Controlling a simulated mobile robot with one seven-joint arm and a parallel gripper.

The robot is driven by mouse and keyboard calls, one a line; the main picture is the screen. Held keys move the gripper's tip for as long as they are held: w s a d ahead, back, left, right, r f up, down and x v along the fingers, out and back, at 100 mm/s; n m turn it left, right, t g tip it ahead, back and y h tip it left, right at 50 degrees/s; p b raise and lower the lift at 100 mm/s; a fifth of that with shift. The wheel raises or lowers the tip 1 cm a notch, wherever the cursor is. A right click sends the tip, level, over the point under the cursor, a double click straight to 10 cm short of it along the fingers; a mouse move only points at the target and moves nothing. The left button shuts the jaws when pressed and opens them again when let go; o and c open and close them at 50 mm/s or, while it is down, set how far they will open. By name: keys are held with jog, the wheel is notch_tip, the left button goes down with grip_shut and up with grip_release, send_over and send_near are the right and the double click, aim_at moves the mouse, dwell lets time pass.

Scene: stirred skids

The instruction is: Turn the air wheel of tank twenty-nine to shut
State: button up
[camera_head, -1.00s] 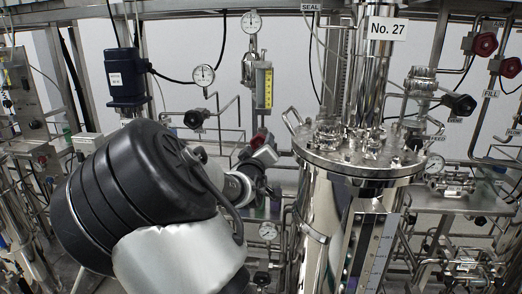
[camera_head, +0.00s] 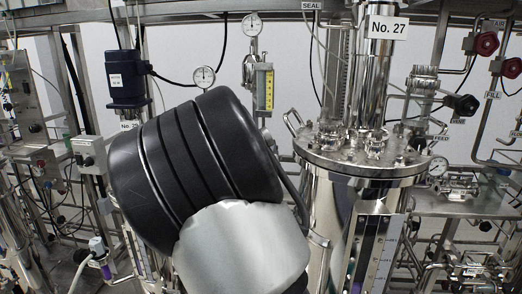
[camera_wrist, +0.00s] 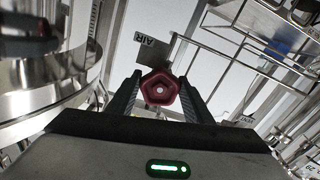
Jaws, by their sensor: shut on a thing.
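A dark red, five-lobed air wheel (camera_wrist: 160,90) with a pale centre is in the middle of the wrist view. A tilted tag reading AIR (camera_wrist: 152,47) is just behind it. My gripper (camera_wrist: 159,80) has one black finger on each side of the wheel and is shut on it. A partly cut-off tag at the right edge of the wrist view (camera_wrist: 312,88) seems to read 29. In the head view my arm hides the gripper and this wheel. The tank in front there carries the sign No. 27 (camera_head: 388,28).
A tag that seems to read VENT (camera_wrist: 244,121) is right of my gripper. Thin metal rails (camera_wrist: 245,45) cross the upper right, and a shiny round vessel (camera_wrist: 45,105) is close on the left. In the head view, red wheels (camera_head: 487,43) stand at the far right.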

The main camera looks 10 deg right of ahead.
jog(key=o, duration=1)
jog(key=shift+o, duration=0.2)
jog(key=p+v, duration=0.3)
jog(key=v, duration=1.4)
jog(key=shift+s+p, duration=0.15)
jog(key=shift+p, duration=0.15)
jog(key=shift+r, duration=0.1)
